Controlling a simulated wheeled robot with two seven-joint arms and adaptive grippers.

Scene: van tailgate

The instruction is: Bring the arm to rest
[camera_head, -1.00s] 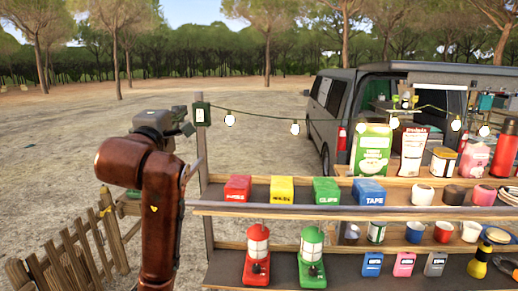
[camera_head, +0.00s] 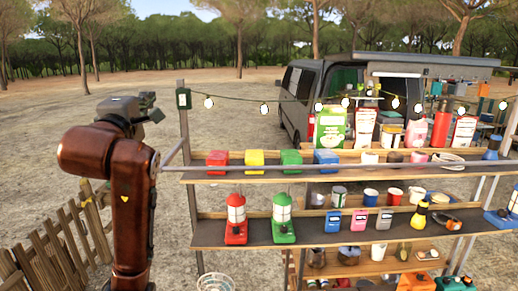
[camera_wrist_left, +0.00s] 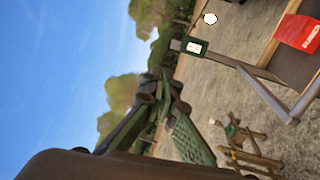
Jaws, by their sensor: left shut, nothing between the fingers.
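My left arm stands raised, a reddish-brown arm at the left of the head view. Its left gripper (camera_head: 150,106) is at the top, shut and empty, held in the air left of the shelf rack. In the left wrist view the dark gripper fingers (camera_wrist_left: 165,98) show against trees and ground, touching nothing. The shelf rack (camera_head: 260,177) stands to the right of the arm. My right gripper is not in view.
Red, yellow, green and blue boxes (camera_head: 325,158) line the upper shelf, with a red lantern (camera_head: 236,218) and green lantern (camera_head: 283,220) below. A post with a green box (camera_head: 184,98) stands close to the gripper. A wooden fence (camera_head: 62,240) is at lower left. A van (camera_head: 300,105) stands behind.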

